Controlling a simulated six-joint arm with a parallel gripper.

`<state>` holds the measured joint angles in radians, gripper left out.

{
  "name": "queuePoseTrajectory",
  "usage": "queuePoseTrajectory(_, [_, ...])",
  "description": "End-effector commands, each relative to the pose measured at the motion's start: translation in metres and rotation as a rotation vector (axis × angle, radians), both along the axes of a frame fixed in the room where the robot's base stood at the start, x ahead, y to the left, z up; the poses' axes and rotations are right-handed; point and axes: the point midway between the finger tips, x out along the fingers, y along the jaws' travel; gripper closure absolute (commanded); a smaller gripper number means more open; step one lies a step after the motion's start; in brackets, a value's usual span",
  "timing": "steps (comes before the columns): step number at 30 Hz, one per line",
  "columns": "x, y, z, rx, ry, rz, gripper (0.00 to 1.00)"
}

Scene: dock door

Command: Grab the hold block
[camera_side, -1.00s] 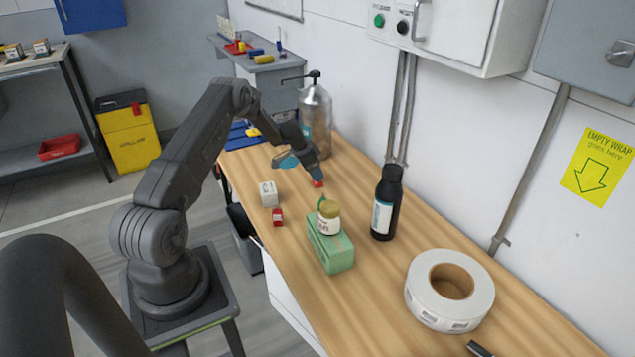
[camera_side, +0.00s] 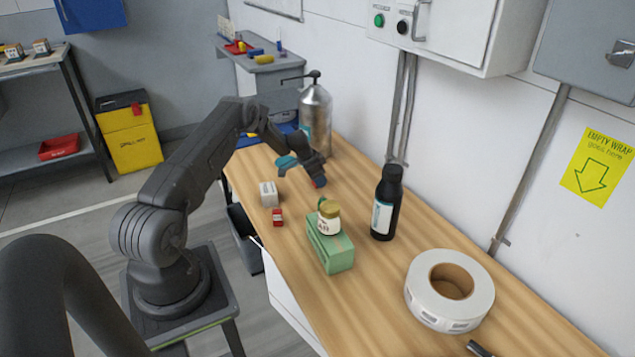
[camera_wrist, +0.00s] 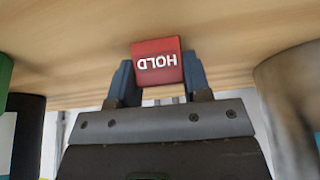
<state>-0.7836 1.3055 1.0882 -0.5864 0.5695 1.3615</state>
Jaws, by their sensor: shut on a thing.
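The hold block (camera_wrist: 157,62) is a small red block with white "HOLD" lettering, upside down in the wrist view. It sits between the two blue fingers of my gripper (camera_wrist: 158,82), which are shut on its sides. In the side view only a bit of the red block (camera_side: 319,183) shows at the fingertips. My gripper (camera_side: 303,172) is low over the far part of the wooden table (camera_side: 390,290). Whether the block touches the table is hard to tell.
A second small red block (camera_side: 278,217) and a white block (camera_side: 269,194) stand near the left edge. A green box (camera_side: 333,252) carries a jar (camera_side: 329,218). A dark bottle (camera_side: 386,203), a metal bottle (camera_side: 316,120) and a label roll (camera_side: 416,298) stand right or behind.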

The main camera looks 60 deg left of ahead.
Motion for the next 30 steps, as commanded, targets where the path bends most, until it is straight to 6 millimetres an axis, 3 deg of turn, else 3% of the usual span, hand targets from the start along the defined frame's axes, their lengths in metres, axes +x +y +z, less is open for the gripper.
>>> queuePoseTrajectory(5, [0.0, 0.0, 0.0, 0.0, 0.0, 0.0, 0.78])
queuePoseTrajectory(14, [0.0, 0.0, 0.003, 0.001, -0.001, 0.0, 0.79])
queuePoseTrajectory(20, [0.001, 0.001, 0.021, 0.001, -0.001, 0.002, 0.79])
queuePoseTrajectory(23, [0.001, 0.001, 0.04, 0.002, 0.0, 0.0, 0.79])
queuePoseTrajectory(30, [-0.048, 0.021, 0.072, -0.001, 0.002, 0.007, 0.79])
